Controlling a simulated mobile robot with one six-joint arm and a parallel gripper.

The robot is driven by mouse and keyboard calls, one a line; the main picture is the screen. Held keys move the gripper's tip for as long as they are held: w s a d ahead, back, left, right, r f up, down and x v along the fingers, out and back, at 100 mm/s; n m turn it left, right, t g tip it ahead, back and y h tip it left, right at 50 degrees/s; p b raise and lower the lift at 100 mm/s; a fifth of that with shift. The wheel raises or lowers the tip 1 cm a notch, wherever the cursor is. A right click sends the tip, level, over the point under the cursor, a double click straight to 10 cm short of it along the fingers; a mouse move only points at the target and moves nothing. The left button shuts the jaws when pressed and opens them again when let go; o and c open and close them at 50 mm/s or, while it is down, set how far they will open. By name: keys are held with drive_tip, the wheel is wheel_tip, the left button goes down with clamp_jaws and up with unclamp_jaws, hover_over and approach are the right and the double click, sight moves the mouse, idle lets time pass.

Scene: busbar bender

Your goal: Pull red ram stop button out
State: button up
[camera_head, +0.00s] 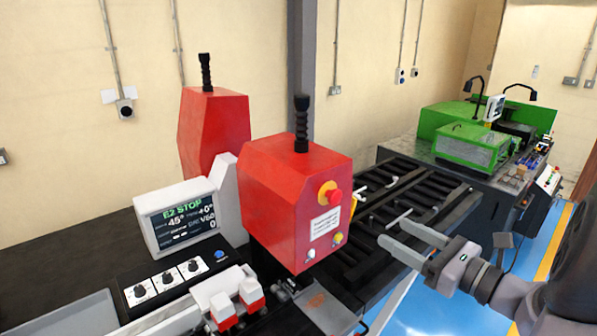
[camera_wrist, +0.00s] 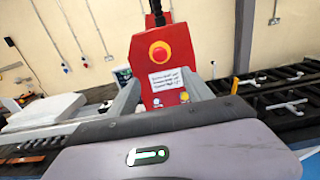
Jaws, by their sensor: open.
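The red ram stop button (camera_head: 334,196) sits on a yellow round base on the front face of the red machine housing (camera_head: 290,215). In the wrist view the button (camera_wrist: 159,54) shows face-on, above a white label on the housing (camera_wrist: 150,92). My gripper (camera_head: 393,231) is open and empty, to the right of and lower in the picture than the button, with a clear gap between them. In the wrist view my gripper's fingers (camera_wrist: 163,80) stand either side of the housing's lower part, and the button appears above and between their tips. Nothing hides the button.
A screen reading EZ STOP (camera_head: 182,218) and a dial panel (camera_head: 165,282) stand left of the housing. A black slatted table (camera_head: 395,210) with light metal pieces lies behind my gripper. A green machine (camera_head: 475,140) stands at the back right.

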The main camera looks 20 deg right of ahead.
sight(338, 199)
drive_tip(key=x, duration=1.6)
drive_tip(key=shift+p, duration=0.4)
clamp_jaws()
